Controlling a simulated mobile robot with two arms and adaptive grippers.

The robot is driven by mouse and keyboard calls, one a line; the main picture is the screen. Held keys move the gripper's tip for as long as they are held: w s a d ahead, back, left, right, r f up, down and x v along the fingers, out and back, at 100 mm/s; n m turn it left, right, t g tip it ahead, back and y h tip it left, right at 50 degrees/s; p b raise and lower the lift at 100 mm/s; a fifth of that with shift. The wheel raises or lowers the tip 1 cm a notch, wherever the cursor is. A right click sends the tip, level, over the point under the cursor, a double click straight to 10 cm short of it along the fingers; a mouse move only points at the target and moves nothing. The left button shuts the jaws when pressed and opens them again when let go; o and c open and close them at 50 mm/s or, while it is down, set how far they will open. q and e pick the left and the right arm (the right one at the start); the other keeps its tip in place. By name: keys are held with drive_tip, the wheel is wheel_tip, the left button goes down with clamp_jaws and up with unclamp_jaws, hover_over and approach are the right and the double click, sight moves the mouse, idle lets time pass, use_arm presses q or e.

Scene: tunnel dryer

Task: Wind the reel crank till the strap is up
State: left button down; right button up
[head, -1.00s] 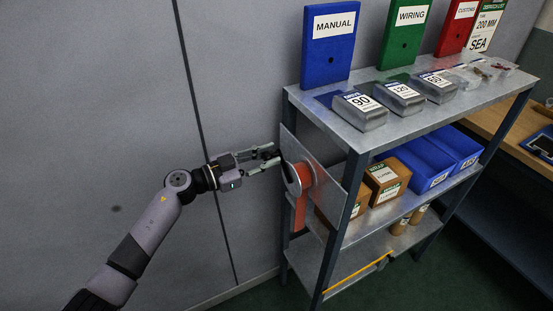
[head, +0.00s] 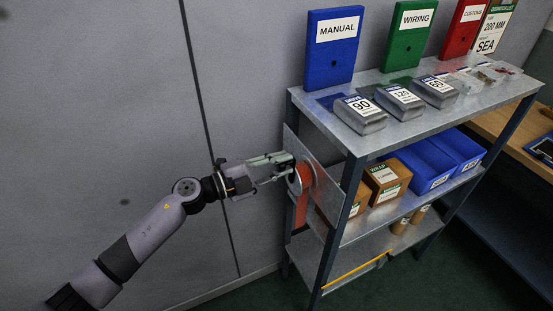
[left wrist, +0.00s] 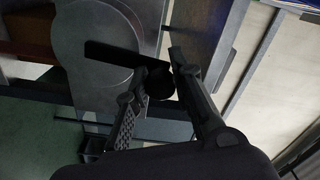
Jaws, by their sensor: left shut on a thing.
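The reel (head: 306,180) is a round grey disc on a plate at the left end of the shelf rack. An orange-red strap (head: 301,211) hangs below it. In the left wrist view the reel's grey disc (left wrist: 92,45) fills the upper left, with the black crank arm (left wrist: 118,55) across it and a dark round crank knob (left wrist: 158,82) at its end. My left gripper (head: 288,163) is at the reel's upper left side, its fingers shut on the knob; it also shows in the left wrist view (left wrist: 152,86). The strap's lower end is hard to make out. My right gripper is out of view.
The metal shelf rack (head: 330,122) carries upright binders and labelled blocks on top, and cardboard boxes (head: 384,178) and blue bins (head: 428,172) below. A wooden bench (head: 510,128) stands at the right. The wall left of the rack is bare.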

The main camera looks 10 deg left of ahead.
use_arm(q)
drive_tip(key=s+d+f+m+b, duration=0.3)
drive_tip(key=s+m+b, duration=0.1)
drive_tip(key=m, duration=0.6)
drive_tip(key=shift+s+f, duration=0.35)
drive_tip(key=shift+s, duration=0.05)
drive_tip(key=shift+d+m, duration=0.1)
drive_tip(key=shift+m, duration=0.2)
drive_tip(key=c, duration=1.4)
unclamp_jaws()
drive_tip(key=shift+o, duration=0.2)
